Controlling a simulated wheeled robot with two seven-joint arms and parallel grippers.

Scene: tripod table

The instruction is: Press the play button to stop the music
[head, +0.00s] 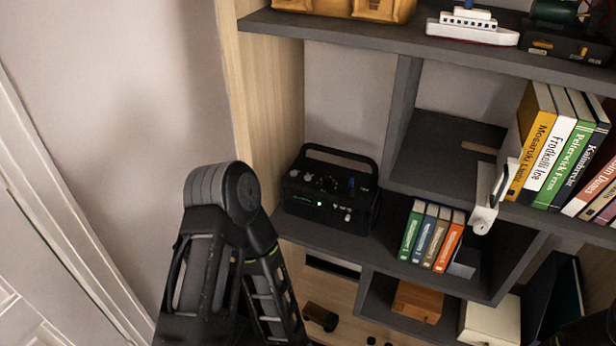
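A black music player (330,190) with a carrying handle stands upright on the grey shelf, left of centre. A green light glows on its front, with several small knobs and buttons around it. I cannot tell which of them is the play button. My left arm is in front of the shelf, bent at a black joint just left of the player and apart from it in the picture. Its gripper does not show. My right gripper does not show either.
Grey shelves (400,252) hold several small books (432,236) right of the player. Taller books (560,150) and a pale object (490,197) are farther right. A toy ship (472,26) is above. A wooden side panel (262,100) and wall bound the left.

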